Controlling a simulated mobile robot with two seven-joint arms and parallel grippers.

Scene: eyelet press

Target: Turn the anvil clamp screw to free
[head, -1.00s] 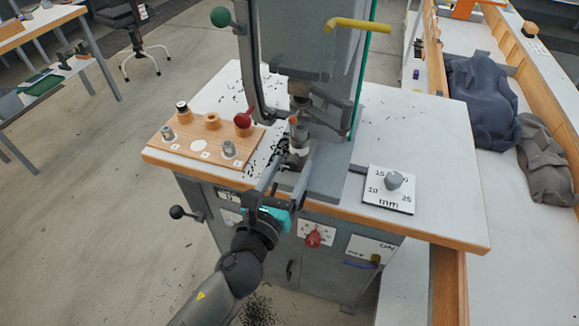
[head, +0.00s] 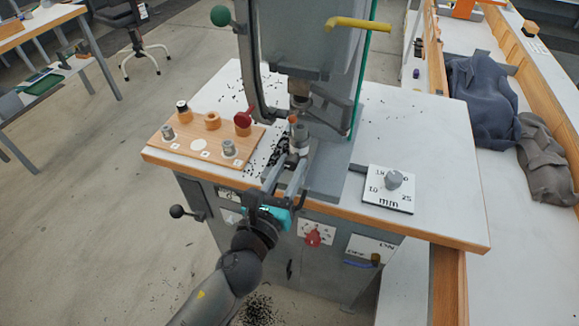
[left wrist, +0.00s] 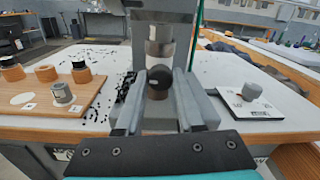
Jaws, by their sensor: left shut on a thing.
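The eyelet press stands on the bench, with its grey anvil (head: 300,139) under the press head. In the left wrist view the anvil post (left wrist: 160,45) rises straight ahead. The clamp screw shows as a dark round knob (left wrist: 159,77) at the front of the anvil, between my fingertips. My left gripper (head: 290,163) reaches in from the front and is shut on this knob. It also shows in the left wrist view (left wrist: 158,92), one finger on each side. The screw's shaft is hidden behind the knob. My right gripper is not in view.
A wooden board (head: 195,149) with dies and rings lies left of the anvil. A white mm dial plate (head: 389,202) lies to the right. The bench's right side is mostly clear.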

